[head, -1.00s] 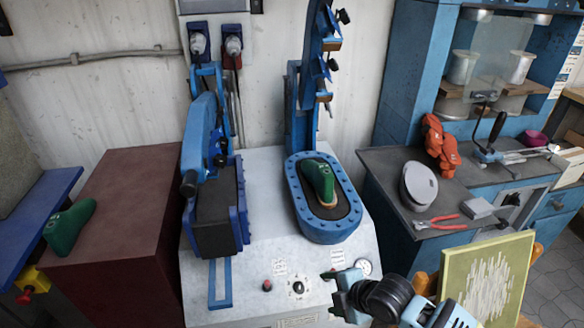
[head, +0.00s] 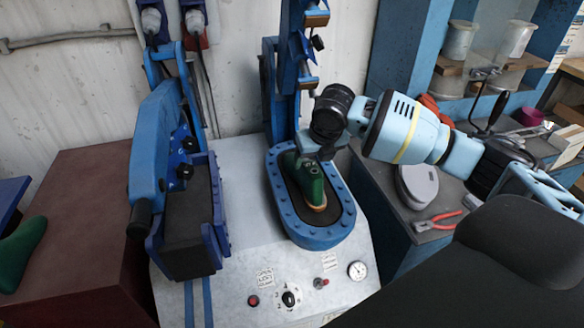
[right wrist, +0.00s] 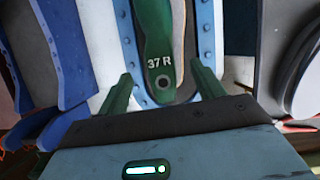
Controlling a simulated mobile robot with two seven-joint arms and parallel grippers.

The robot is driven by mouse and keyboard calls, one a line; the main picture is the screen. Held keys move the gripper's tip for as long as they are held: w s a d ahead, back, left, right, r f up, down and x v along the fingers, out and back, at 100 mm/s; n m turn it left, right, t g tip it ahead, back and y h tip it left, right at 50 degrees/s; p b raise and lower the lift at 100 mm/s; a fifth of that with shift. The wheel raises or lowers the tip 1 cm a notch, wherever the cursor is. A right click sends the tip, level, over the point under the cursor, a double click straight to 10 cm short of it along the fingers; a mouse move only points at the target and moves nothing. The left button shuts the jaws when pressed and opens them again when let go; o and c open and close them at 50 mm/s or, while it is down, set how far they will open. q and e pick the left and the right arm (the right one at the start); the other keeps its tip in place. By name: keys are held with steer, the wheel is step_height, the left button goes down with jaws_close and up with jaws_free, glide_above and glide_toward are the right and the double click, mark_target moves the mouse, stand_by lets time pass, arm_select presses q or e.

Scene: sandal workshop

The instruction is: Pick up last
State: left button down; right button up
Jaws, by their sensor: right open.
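A green last (head: 311,182) with a tan sole edge sits in the blue oval bed (head: 318,236) of the press. It also shows in the right wrist view, marked "37 R" (right wrist: 158,45). My right gripper (head: 312,158) is at the last's upper end, which it partly hides in the head view. In the right wrist view its two fingers stand apart, one on each side of the last's near end, with gaps between. A second green last (head: 20,252) lies on the maroon cabinet at the left edge. My left gripper is not in view.
The blue press column (head: 287,75) rises right behind the bed. Another blue press unit (head: 165,165) stands to the left. Red pliers (head: 437,222) and a grey object (head: 417,185) lie on the bench (head: 375,178) at right, under my right arm.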

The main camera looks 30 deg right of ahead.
mark_target(312, 166)
steer(key=shift+s, duration=0.3)
steer(key=shift+f, duration=0.25)
steer(key=shift+x, duration=0.95)
steer(key=shift+w, duration=0.25)
steer(key=x, duration=0.5)
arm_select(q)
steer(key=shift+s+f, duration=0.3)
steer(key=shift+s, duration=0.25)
arm_select(e)
steer(key=shift+w+r, duration=0.1)
steer(key=c, duration=1.1)
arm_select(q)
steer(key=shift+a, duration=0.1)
arm_select(e)
steer(key=shift+o, duration=0.2)
